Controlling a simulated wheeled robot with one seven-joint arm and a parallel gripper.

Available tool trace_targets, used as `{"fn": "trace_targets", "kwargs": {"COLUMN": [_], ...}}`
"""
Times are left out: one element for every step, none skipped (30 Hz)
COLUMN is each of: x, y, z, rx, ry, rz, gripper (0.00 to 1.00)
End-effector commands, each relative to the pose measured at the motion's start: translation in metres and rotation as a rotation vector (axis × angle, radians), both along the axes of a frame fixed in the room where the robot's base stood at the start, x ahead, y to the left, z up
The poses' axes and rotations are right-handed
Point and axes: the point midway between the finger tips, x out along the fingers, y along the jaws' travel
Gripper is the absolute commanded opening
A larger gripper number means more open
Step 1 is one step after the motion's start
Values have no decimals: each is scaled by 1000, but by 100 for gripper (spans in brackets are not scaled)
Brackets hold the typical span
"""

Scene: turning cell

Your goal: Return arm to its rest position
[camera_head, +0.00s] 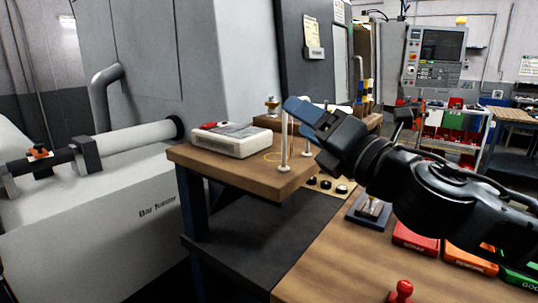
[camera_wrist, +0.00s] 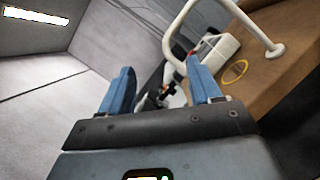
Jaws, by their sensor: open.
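My gripper (camera_head: 303,112) is at the end of my black arm, which reaches in from the right in the head view. Its blue fingers are raised above the right end of a wooden shelf (camera_head: 247,179). In the wrist view my gripper (camera_wrist: 162,90) shows two blue fingers spread apart with nothing held between them. A pale upright post (camera_head: 284,140) stands on the shelf close by the fingers in the head view. In the wrist view a white curved rail (camera_wrist: 232,12) passes near the right finger; I cannot tell whether they touch.
A white box (camera_head: 231,142) with a red item on top sits on the shelf. A lower wooden table (camera_head: 335,270) holds a red knob-topped piece (camera_head: 401,291), a red bin (camera_head: 416,240) and an orange bin (camera_head: 470,258). A grey machine (camera_head: 85,225) stands at left.

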Motion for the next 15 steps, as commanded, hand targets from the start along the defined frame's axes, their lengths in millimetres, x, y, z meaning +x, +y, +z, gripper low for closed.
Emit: {"fn": "trace_targets", "kwargs": {"x": [-7, -11, -16, -20, -24, -29, -33, -37, -42, -45, -48, -53, -56, -59, -63], "y": [12, 17, 24, 28, 32, 37, 40, 42, 45, 47, 48, 49, 49, 50, 49], "z": [4, 7, 11, 13, 16, 20, 22, 24, 27, 28, 30, 31, 32, 32, 32], "rx": [77, 122, 179, 222, 266, 323, 367, 413, 471, 514, 559, 617, 660, 702, 758], "ry": [23, 38, 55, 69, 82, 102, 116, 130, 150, 165, 180, 201, 216, 230, 251], "rz": [30, 50, 73, 91, 108, 131, 149, 164, 186, 202, 215, 236, 248, 262, 277], "gripper": [63, 63, 63, 63, 63, 63, 63, 63, 63, 63, 63, 63, 63, 63, 63]}}
